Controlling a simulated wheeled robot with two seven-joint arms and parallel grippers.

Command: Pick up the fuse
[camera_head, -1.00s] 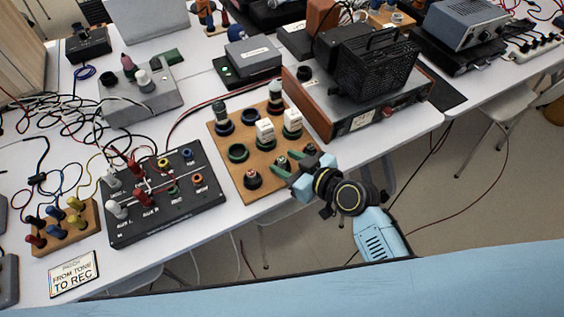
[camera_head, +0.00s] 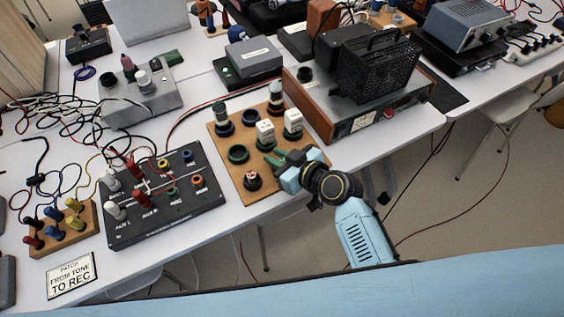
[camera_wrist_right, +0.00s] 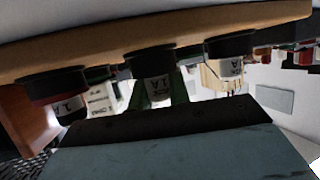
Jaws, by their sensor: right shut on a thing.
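A wooden board (camera_head: 233,187) on the white table holds several round dark sockets with fuses and cream plug blocks. My right gripper (camera_head: 273,157) reaches over its right front part from the right. In the right wrist view, where the board hangs at the top, my green fingers (camera_wrist_right: 159,97) are shut on a pale fuse (camera_wrist_right: 158,86) marked "A". That fuse sits at a dark socket (camera_wrist_right: 150,62); I cannot tell whether it is still seated. The gripper hides it in the head view. Another fuse (camera_head: 252,177) stands left of the gripper. My left gripper is not in view.
A black patch box (camera_head: 165,215) with plugs and cables is left of the board. A wood-sided amplifier (camera_head: 350,122) stands close behind and right. Cream blocks (camera_head: 265,132) stand just behind my fingers. The table's front edge is near.

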